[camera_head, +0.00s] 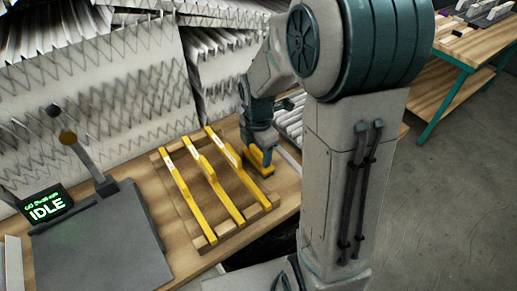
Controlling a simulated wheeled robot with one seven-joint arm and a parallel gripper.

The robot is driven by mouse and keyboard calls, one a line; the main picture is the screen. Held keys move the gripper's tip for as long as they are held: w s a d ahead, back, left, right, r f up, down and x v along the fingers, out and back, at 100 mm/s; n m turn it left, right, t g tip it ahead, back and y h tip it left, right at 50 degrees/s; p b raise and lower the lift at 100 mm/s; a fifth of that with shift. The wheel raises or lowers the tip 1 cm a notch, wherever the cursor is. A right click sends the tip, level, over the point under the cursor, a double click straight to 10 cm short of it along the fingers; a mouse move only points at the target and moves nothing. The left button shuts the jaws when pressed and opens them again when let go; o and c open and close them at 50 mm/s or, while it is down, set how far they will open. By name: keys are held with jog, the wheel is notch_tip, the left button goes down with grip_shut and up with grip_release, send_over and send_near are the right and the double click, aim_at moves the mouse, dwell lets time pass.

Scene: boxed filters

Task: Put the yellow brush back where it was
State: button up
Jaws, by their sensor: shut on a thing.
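My gripper (262,160) is at the right end of a wooden rack, low over the bench. A yellow piece shows at its tip, which I take to be the yellow brush (266,170). My gripper is shut on it. The arm hides much of it, so I cannot tell whether it touches the bench. The wooden rack (204,242) lies on the bench and carries long yellow bars (186,195) side by side, slanting down to the right. The held piece is just right of the rightmost bar.
A grey plate (95,250) and a small display reading IDLE (47,206) are left of the rack. Pleated white filters (100,90) stand close behind the bench. Another wooden-topped table (470,50) is at the upper right, with open floor before it.

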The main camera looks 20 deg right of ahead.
jog(key=shift+f, duration=0.1)
jog(key=shift+f, duration=0.15)
jog(key=o, duration=0.9)
jog(key=shift+r, duration=0.2)
notch_tip(320, 180, up, 11)
jog(key=shift+s+r+m+t, duration=0.2)
jog(key=shift+s+m+t, duration=0.35)
jog(key=shift+s+m, duration=2.45)
jog(key=shift+s+r+m+t, duration=0.15)
jog(key=shift+s+m+t, duration=0.35)
jog(key=shift+s+m, duration=2.5)
jog(key=shift+s+r+m+t, duration=0.2)
jog(key=shift+s+m+t, duration=0.7)
jog(key=shift+m, duration=3.9)
